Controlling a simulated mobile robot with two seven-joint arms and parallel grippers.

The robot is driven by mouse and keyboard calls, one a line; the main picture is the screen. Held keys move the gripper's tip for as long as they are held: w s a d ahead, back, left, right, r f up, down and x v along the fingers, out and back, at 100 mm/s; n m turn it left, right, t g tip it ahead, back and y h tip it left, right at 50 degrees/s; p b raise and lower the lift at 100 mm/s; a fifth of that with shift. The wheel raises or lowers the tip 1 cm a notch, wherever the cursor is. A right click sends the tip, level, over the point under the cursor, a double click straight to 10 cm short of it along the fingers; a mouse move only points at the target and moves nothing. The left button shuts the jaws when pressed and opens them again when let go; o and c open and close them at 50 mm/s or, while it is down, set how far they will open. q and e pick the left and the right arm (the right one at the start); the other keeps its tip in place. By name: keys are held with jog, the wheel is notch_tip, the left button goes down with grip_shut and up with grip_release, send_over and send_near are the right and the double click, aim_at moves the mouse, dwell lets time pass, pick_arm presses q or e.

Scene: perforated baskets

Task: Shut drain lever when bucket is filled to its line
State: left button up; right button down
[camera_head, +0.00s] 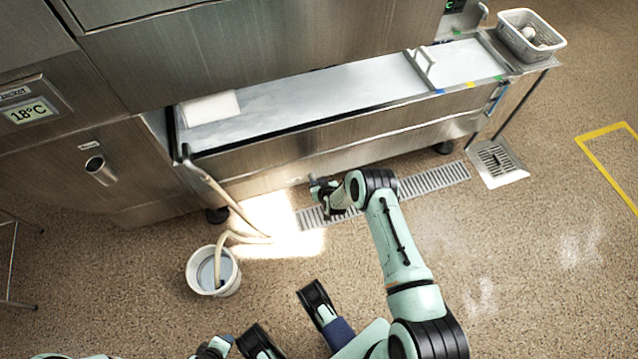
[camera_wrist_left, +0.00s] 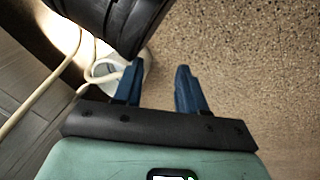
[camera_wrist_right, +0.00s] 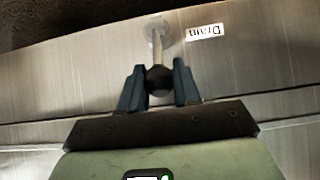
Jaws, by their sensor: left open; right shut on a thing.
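A white bucket (camera_head: 229,287) stands on the floor at the lower left in the head view, with greyish liquid inside. Its fill line cannot be made out. A pale hose (camera_head: 232,236) runs from the steel tank's left end into the bucket. My right gripper (camera_head: 318,188) is low at the tank's front in the head view. My left gripper (camera_wrist_left: 157,78) is open and empty, with the bucket (camera_wrist_left: 103,70) beyond its left finger.
The long steel tank (camera_head: 330,150) spans the back, with a floor grate (camera_head: 435,180) before it. A perforated basket (camera_head: 520,48) sits on the right-hand shelf. A steel cabinet showing 18°C (camera_head: 28,110) stands left.

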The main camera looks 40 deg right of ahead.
jog(key=c, duration=0.9)
grip_release()
pick_arm(q)
jog(key=shift+r, duration=0.1)
pick_arm(e)
jog(key=shift+o, duration=0.2)
jog(key=shift+s, duration=0.1)
pick_arm(q)
jog(key=s+d+r+g+h+p, duration=0.1)
jog(key=s+d+r+p, duration=0.2)
jog(key=s+r+p, duration=0.1)
notch_tip(320, 180, up, 3)
jog(key=shift+s+d+f+m+p, duration=0.15)
jog(key=shift+s+d+m+p, duration=0.2)
jog(key=shift+p, duration=0.3)
pick_arm(e)
jog(key=v, duration=1.3)
jog(key=shift+s+r, duration=0.1)
